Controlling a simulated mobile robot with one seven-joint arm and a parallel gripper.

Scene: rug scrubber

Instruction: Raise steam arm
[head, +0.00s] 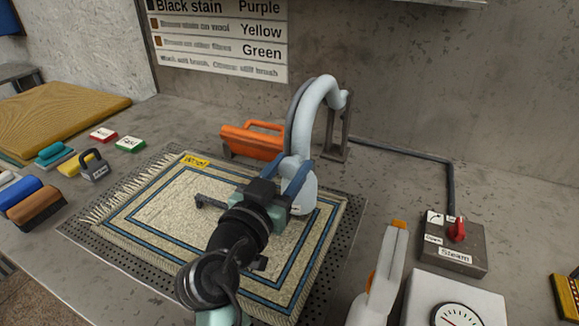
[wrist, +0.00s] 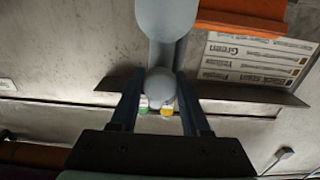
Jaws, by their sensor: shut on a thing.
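The steam arm (head: 322,92) is a pale, thick curved tube that rises from a bracket behind the rug and bends down to a nozzle head low over the rug's right side. My gripper (head: 297,178) is shut on the lower part of the steam arm. In the wrist view, my gripper (wrist: 160,108) has its two blue fingers on either side of a round grey part of the steam arm (wrist: 160,82). My gripper and arm hide part of the nozzle and the rug below. I cannot tell whether the nozzle touches the rug.
The fringed rug (head: 160,187), tagged Wool, lies on a perforated plate. A steam box (head: 452,257) with a red knob stands at right, near a white gauge box (head: 482,293) and a spray bottle (head: 383,272). An orange-handled tool (head: 252,141) stands behind the rug; brushes (head: 40,205) lie left.

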